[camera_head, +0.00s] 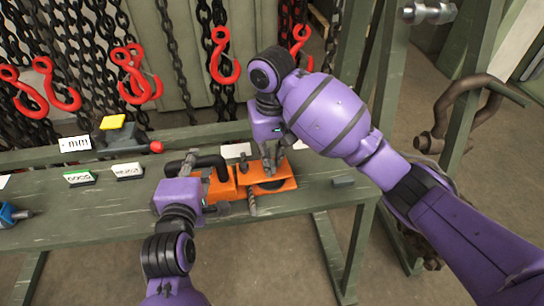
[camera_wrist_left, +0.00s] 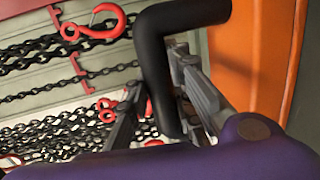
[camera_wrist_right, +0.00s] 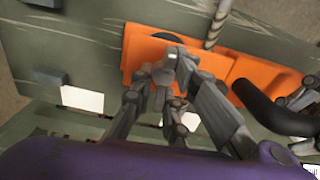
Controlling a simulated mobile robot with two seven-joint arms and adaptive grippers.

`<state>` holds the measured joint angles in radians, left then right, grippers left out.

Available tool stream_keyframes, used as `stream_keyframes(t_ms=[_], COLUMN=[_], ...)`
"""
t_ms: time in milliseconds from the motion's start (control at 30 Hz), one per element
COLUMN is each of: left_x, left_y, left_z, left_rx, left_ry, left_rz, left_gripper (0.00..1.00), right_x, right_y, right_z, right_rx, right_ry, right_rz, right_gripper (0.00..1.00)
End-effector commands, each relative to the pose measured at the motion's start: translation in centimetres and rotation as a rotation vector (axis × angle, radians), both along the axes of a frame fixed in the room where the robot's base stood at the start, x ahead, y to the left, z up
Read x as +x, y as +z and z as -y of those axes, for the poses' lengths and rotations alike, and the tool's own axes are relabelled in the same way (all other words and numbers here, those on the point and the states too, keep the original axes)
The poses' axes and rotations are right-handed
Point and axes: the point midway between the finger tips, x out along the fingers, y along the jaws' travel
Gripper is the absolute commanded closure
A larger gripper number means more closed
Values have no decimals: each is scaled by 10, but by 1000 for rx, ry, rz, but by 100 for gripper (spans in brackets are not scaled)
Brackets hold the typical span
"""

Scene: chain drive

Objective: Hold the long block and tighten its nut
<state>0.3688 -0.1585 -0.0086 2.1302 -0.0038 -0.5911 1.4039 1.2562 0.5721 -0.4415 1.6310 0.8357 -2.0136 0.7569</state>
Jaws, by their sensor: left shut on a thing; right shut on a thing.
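The long orange block (camera_head: 222,188) lies on the green bench, with a black bent handle (camera_head: 212,161) at its left end. My left gripper (camera_head: 205,184) is shut on the black handle, which passes between its fingers in the left wrist view (camera_wrist_left: 160,85). My right gripper (camera_head: 272,158) is above the orange block, its fingers pointing down and shut at its upper face. In the right wrist view the fingertips close over a small grey piece, apparently the nut, mostly hidden by them. A grey threaded rod (camera_head: 252,203) sticks out of the block's near side.
The green bench (camera_head: 110,215) carries label cards (camera_head: 128,170), a yellow-topped box with a red knob (camera_head: 118,135) and a blue tool (camera_head: 12,213) at the left. Red hooks and chains (camera_head: 135,75) hang behind.

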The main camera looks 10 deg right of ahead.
Motion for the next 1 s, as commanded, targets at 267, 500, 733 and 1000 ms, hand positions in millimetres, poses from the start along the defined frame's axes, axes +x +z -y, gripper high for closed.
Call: stream_keyframes(t_ms=[267, 500, 733, 1000], left_x=[-1, -1, -1, -1], left_y=[-1, -1, -2, -3], left_z=[7, 7, 8, 8], left_rx=[-13, -13, -13, -12], left_ry=[-13, -13, -13, -13], left_rz=[-5, -7, -8, -10], left_gripper=[100, 100, 100, 100], right_x=[2, 2, 2, 3], right_y=[4, 5, 5, 5], right_z=[-6, -7, -7, -7], right_rx=[14, 16, 17, 17], right_ry=[-254, -482, -700, -957], right_rz=[10, 10, 10, 9], right_gripper=[100, 100, 100, 100])
